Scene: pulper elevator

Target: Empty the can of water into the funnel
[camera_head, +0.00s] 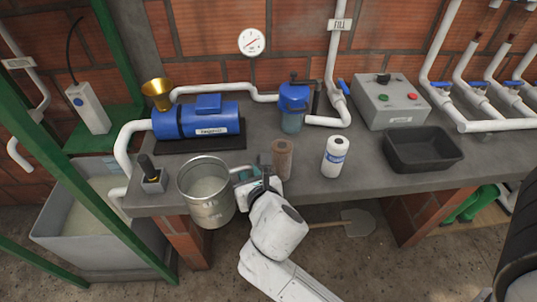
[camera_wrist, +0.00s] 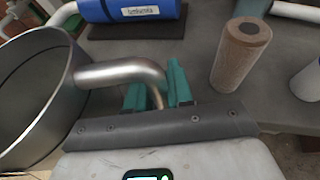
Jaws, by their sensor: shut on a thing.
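The can (camera_head: 207,208) is a round grey metal vessel with an open top and a side handle. In the head view it is in front of the bench's front edge, left of my gripper (camera_head: 257,183), and looks upright, with pale contents inside. My gripper is shut on the can's handle; in the wrist view the teal fingers (camera_wrist: 158,88) close around the bent metal handle (camera_wrist: 125,73), and the can (camera_wrist: 62,85) fills the left side. The brass funnel (camera_head: 156,90) stands on the left end of the blue pump (camera_head: 196,118), behind and left of the can.
A brown cylinder (camera_head: 282,158) and a white cylinder (camera_head: 335,157) stand right of my gripper. A black lever on a small block (camera_head: 152,176) is left of the can. A blue filter housing (camera_head: 293,105), a grey control box (camera_head: 390,101) and a black tray (camera_head: 422,150) are farther right.

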